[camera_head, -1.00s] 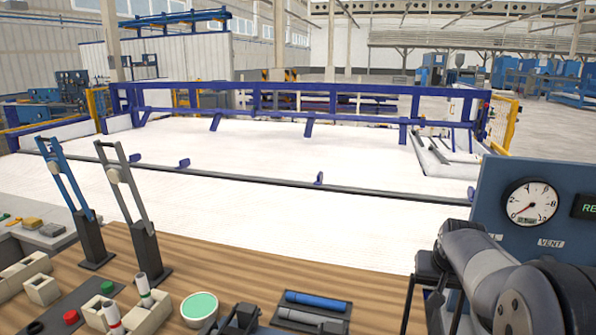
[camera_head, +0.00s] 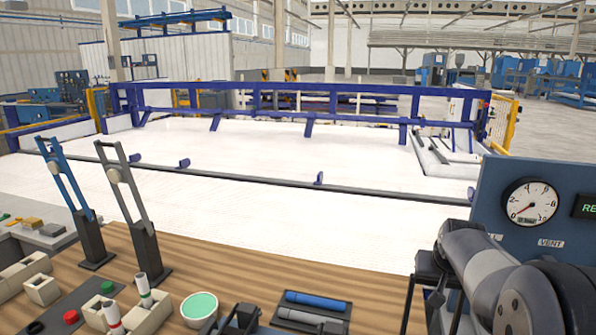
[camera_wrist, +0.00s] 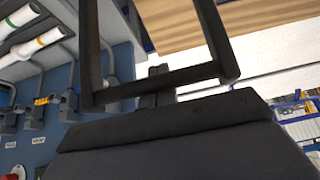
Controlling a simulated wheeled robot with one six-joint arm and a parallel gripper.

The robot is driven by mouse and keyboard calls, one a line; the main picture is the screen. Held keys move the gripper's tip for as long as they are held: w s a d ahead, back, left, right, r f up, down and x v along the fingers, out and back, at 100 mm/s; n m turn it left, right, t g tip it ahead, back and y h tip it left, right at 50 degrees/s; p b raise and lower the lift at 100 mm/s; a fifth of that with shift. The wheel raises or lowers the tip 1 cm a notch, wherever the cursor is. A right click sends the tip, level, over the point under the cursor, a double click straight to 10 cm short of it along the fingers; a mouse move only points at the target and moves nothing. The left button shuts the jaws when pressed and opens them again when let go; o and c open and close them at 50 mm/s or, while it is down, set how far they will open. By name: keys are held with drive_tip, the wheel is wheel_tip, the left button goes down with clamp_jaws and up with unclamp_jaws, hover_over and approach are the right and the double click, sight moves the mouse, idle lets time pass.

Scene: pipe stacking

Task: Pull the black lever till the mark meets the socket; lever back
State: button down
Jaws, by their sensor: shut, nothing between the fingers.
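Two levers stand at the left of the wooden bench in the head view: a blue one (camera_head: 65,180) and a dark grey one (camera_head: 130,195), which looks like the black lever. Both handles lean up and to the left from dark bases. I cannot make out a mark or a socket. My arm stands at the right of the head view, well apart from both levers.
A blue panel with a round gauge (camera_head: 530,201) and a VENT label stands at the right, close behind my arm. A white floor area lies beyond.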

drive_tip(key=shift+s, duration=0.1)
idle(0.3)
drive_tip(key=shift+s+a+r+b, duration=0.1)
drive_tip(key=shift+s+a+b, duration=0.15)
drive_tip(key=shift+s, duration=0.65)
drive_tip(key=shift+s+a+r+b, duration=0.15)
drive_tip(key=shift+s+a, duration=0.15)
drive_tip(key=shift+s, duration=0.65)
drive_tip(key=shift+s+a+r+b, duration=0.1)
drive_tip(key=shift+s+a+b, duration=0.15)
drive_tip(key=shift+s, duration=0.65)
drive_tip(key=shift+s+a+f+b, duration=0.1)
drive_tip(key=shift+s+a+b, duration=0.1)
drive_tip(key=shift+s, duration=0.5)
drive_tip(key=shift+s+a+f+b, duration=0.15)
drive_tip(key=shift+s+a, duration=0.1)
drive_tip(key=shift+s, duration=0.5)
drive_tip(key=shift+s+a+b, duration=0.15)
drive_tip(key=shift+s+a, duration=0.05)
drive_tip(key=shift+s, duration=0.5)
drive_tip(key=shift+s+a+f+b, duration=0.2)
drive_tip(key=shift+s+b, duration=0.05)
drive_tip(key=shift+s, duration=0.45)
drive_tip(key=shift+s+a+f+b, duration=0.2)
drive_tip(key=shift+s, duration=0.45)
drive_tip(key=shift+s+a+f+b, duration=0.2)
drive_tip(key=shift+s+b, duration=0.05)
drive_tip(key=shift+s, duration=0.45)
drive_tip(key=shift+s+f, duration=0.1)
